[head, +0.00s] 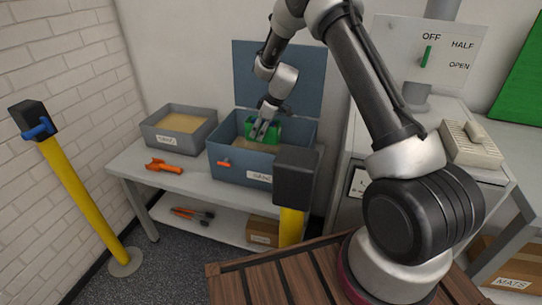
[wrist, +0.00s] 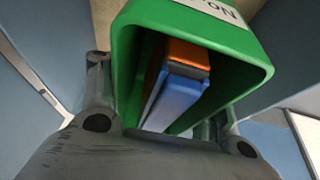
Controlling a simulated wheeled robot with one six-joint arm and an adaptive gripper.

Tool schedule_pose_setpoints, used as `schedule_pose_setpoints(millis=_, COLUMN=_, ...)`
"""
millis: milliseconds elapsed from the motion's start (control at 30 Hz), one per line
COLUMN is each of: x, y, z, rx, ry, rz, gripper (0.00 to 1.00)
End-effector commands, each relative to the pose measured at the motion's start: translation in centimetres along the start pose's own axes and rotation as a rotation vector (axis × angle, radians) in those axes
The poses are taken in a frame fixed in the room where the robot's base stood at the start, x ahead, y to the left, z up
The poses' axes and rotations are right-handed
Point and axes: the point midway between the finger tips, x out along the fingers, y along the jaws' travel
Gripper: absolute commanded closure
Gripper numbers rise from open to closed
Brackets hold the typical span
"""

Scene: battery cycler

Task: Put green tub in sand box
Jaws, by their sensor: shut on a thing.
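The green tub (head: 265,128) is in my gripper (head: 262,128), inside the blue-grey sand box (head: 240,171) with the raised lid (head: 290,72). In the wrist view the green tub (wrist: 185,20) fills the space between the fingers of my gripper (wrist: 165,125). An orange block (wrist: 188,53) and a blue block (wrist: 175,98) show inside the tub. Sand shows in the box around the tub. I cannot tell whether the tub touches the sand.
A second, open grey box (head: 180,139) of sand stands left on the grey bench (head: 135,165). An orange tool (head: 163,166) lies before it. A yellow post (head: 80,190) stands left. A black-topped yellow post (head: 296,178) stands in front of the sand box's right side.

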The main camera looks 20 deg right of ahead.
Motion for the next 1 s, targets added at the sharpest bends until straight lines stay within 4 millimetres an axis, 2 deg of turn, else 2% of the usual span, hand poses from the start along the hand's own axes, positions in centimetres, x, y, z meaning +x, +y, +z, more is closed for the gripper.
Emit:
schedule_pose_setpoints(millis=300, x=4.7, y=0.0, z=1.9, rx=0.001, ry=-0.001, rz=-0.001, gripper=0.74)
schedule_pose_setpoints(millis=567, x=6.7, y=0.1, z=2.8, rx=0.0, ry=0.0, rz=0.001, gripper=0.74)
schedule_pose_setpoints(millis=733, x=8.9, y=0.0, z=3.7, rx=0.001, ry=-0.001, rz=0.0, gripper=0.74)
schedule_pose_setpoints(millis=1000, x=9.5, y=0.1, z=3.9, rx=-0.001, ry=0.001, rz=0.002, gripper=0.74)
